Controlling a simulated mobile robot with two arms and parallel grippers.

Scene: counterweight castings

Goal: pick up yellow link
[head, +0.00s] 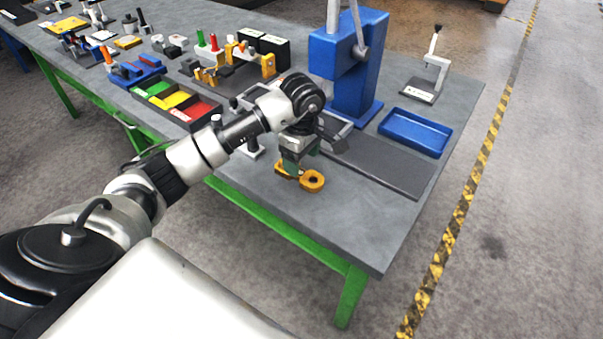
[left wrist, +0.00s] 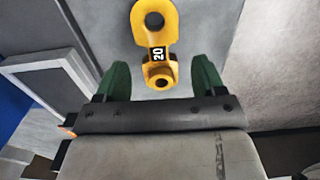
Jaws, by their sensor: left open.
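The yellow link (head: 312,181) lies flat on the grey table near its front edge. It has a large ring at one end, a smaller ring at the other and a black label reading 20. In the left wrist view the yellow link (left wrist: 157,45) has its small end between the green fingertips, with a gap on each side. My left gripper (head: 290,170) is open and points down over the small end; it also shows in the left wrist view (left wrist: 159,78). In the head view the gripper partly hides that end. My right gripper is not in view.
A blue press (head: 345,65) stands behind my left gripper. A blue tray (head: 415,132) lies at the right, near a lever stand (head: 430,70). Green, yellow and red bins (head: 178,101) and several fixtures fill the left. Table around the link's front is clear.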

